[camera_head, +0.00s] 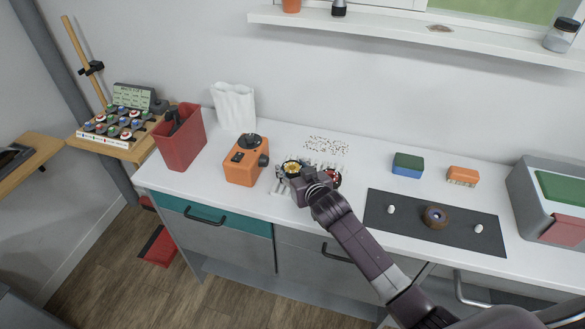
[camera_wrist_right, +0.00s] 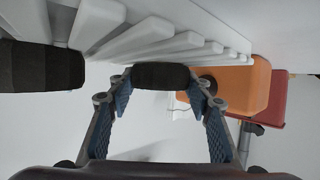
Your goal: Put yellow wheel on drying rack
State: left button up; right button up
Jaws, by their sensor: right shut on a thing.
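The yellow wheel (camera_head: 291,167), a dark tyre with a yellow hub, is at the tips of my right gripper (camera_head: 292,177) in the head view. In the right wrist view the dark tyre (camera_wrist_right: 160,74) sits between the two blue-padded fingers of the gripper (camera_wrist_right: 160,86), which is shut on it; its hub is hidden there. The white slatted drying rack (camera_head: 280,187) is under and around the gripper, partly hidden by it. Its slats (camera_wrist_right: 150,40) are close beside the tyre in the wrist view. I cannot tell whether the wheel rests on the rack. My left gripper is not in view.
A red-hubbed wheel (camera_head: 333,178) is at the rack, right of my gripper. An orange device (camera_head: 243,170) stands close to the left, a red bin (camera_head: 180,143) beyond it. A dark mat (camera_head: 410,217) with a brown wheel (camera_head: 435,217) lies right. Another tyre (camera_wrist_right: 40,66) shows in the wrist view.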

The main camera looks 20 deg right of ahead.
jog(key=o, duration=1.2)
jog(key=shift+f, duration=0.15)
jog(key=shift+c, duration=0.2)
jog(key=shift+r, duration=0.3)
jog(key=shift+s, duration=0.25)
jog(key=b+v, duration=0.1)
jog(key=v, duration=1)
jog(key=shift+s, duration=0.25)
